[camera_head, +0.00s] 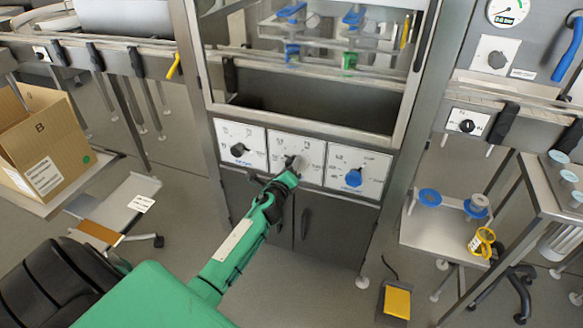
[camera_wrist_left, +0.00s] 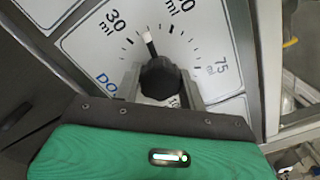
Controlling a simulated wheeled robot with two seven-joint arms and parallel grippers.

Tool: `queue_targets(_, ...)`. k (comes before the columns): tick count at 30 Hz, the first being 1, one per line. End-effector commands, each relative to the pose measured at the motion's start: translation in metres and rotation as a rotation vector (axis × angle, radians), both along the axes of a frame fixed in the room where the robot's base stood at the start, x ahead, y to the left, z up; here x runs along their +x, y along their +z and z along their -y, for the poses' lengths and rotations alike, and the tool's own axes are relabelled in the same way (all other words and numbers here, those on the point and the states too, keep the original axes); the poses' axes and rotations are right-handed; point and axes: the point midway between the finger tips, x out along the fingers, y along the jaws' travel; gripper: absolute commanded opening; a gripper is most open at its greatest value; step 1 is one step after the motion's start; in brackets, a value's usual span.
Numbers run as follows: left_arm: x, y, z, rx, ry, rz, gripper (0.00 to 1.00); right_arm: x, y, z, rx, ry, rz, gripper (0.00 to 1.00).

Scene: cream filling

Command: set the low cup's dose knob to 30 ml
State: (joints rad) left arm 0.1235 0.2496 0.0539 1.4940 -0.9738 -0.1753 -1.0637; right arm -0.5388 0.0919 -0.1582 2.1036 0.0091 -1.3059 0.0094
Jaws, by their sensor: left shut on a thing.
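My left gripper (camera_head: 291,168) reaches the middle of three white dial plates on the machine front. In the left wrist view its fingers (camera_wrist_left: 160,85) are shut on the sides of a round black dose knob (camera_wrist_left: 159,78). The knob's white pointer aims up and slightly left, between the 30 ml mark (camera_wrist_left: 115,22) and a partly cut-off mark ending in 0 to its right. The mark 75 is further right. A blue label starting "DO" is partly hidden by the gripper. In the head view the gripper covers most of this knob. My right gripper is not in view.
The left plate has a black knob (camera_head: 238,149); the right plate has a blue knob (camera_head: 353,177). A glazed cabinet window is above them. A cardboard box (camera_head: 45,140) stands at left. A steel cart with blue rings (camera_head: 430,197) is at right.

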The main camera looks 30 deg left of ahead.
Motion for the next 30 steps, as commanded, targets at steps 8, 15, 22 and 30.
queue_targets(8, -0.0001, -0.0005, 0.0000, -0.223, 0.001, 0.053, 0.18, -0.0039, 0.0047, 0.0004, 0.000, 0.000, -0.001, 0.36)
queue_targets(15, -0.0002, -0.0003, -0.0004, -0.352, 0.001, 0.084, 0.18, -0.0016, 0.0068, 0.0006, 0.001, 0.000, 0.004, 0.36)
queue_targets(22, -0.0001, -0.0004, -0.0001, -0.413, 0.001, 0.098, 0.18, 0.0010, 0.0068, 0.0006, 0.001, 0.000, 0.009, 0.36)
queue_targets(30, -0.0002, -0.0007, -0.0001, -0.431, 0.001, 0.103, 0.18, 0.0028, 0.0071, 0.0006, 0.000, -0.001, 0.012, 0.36)
